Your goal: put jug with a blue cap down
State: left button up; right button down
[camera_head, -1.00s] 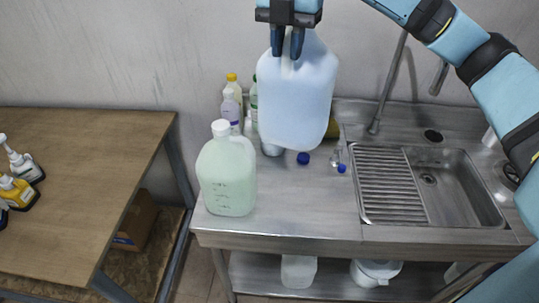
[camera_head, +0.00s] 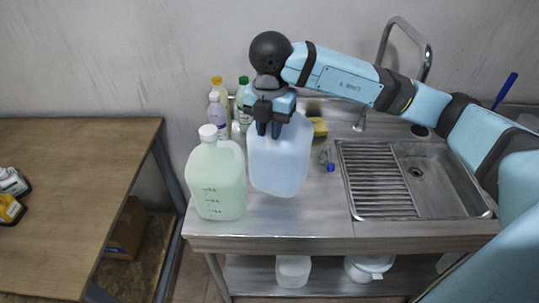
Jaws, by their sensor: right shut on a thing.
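A pale blue jug (camera_head: 280,160) hangs from my right gripper (camera_head: 270,130) over the left part of the metal sink counter (camera_head: 300,225). The gripper is shut on the jug's top, and its fingers hide that part, so I see no cap. I cannot tell whether the jug's base touches the counter. A pale green jug with a white cap (camera_head: 217,180) stands upright on the counter just left of the blue jug. My left gripper is not in view.
Several bottles (camera_head: 217,108) stand behind the jugs by the wall. A yellow sponge-like thing (camera_head: 318,127) and a small blue-capped item (camera_head: 330,167) are to the right. The sink basin (camera_head: 435,185) lies farther right. A wooden table (camera_head: 70,200) is at left.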

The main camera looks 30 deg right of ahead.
aim_at(270, 151)
notch_tip(270, 151, down, 10)
jog(key=shift+r+p, duration=0.15)
jog(key=shift+p, duration=0.2)
jog(key=c, duration=1)
grip_release()
